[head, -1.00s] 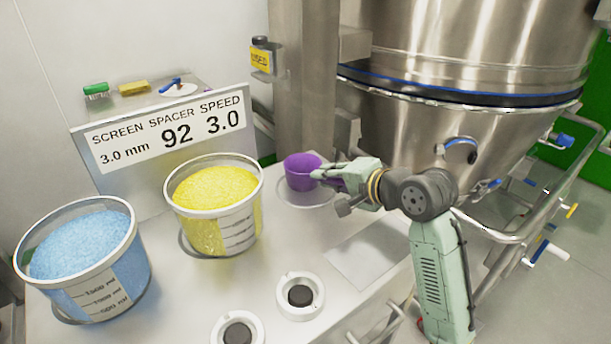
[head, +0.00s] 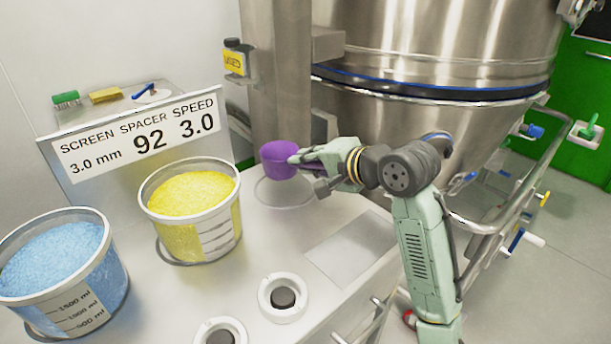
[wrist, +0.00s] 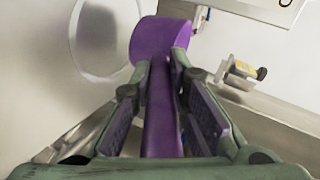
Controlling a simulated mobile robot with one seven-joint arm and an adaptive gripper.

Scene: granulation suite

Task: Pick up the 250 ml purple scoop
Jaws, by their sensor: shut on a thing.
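The purple scoop (head: 278,159) is upright above the steel worktop in the head view, its cup to the left of my gripper (head: 300,160). My gripper is shut on the scoop's handle. In the wrist view the purple handle (wrist: 162,110) runs between the two fingers of my gripper (wrist: 164,75), with the purple cup (wrist: 155,38) just beyond the fingertips. The cup appears raised off the round dish (head: 284,205) below it. The scoop's volume marking cannot be read.
A bucket of yellow granules (head: 208,235) and a bucket of blue granules (head: 105,285) stand left on the worktop (head: 240,285). A sign (head: 75,161) stands behind. Two white rings (head: 294,311) are in front. A steel column (head: 278,70) and large vessel (head: 400,125) stand close behind my arm.

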